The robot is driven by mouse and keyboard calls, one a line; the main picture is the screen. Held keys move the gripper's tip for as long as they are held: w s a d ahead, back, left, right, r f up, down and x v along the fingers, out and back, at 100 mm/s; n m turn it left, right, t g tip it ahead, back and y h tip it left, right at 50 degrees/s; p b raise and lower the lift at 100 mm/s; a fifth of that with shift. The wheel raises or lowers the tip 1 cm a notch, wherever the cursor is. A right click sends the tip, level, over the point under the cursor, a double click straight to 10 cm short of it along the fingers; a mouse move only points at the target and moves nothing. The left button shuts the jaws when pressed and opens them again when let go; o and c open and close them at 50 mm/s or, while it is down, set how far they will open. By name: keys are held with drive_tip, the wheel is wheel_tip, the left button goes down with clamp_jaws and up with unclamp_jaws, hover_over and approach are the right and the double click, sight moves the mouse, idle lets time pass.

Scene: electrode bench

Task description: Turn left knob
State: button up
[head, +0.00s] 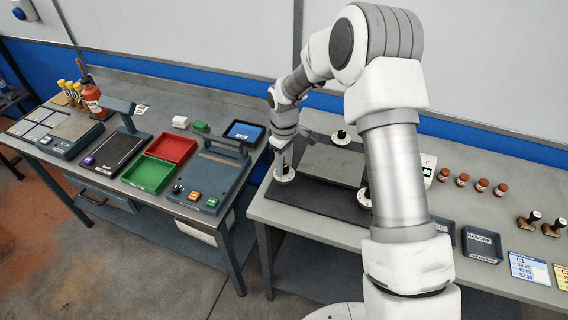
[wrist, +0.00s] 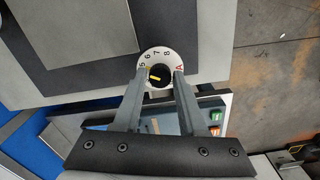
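The left knob (head: 284,175) stands on the dark plate at the left end of the right bench. In the wrist view it is a black knob (wrist: 159,75) with a yellow pointer line, in a white dial (wrist: 158,54) marked with numbers and a red A. The pointer line lies roughly crosswise in the picture. My gripper (head: 284,164) is directly over this knob, pointing down. In the wrist view my gripper's fingers (wrist: 160,73) stand on either side of the black knob, with a small gap seen at each side. The gripper looks open and holds nothing.
A second knob (head: 341,138) stands behind, and another (head: 364,197) is partly hidden by my arm. A grey block (head: 330,165) lies between the knobs. A green-lit display (head: 427,171) and several brown jars (head: 462,180) are to the right. The left bench (head: 235,165) stands close by, across a gap.

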drive_tip(key=shift+o, duration=1.4)
wheel_tip(320, 180, up, 17)
drive_tip(key=shift+r, duration=0.2)
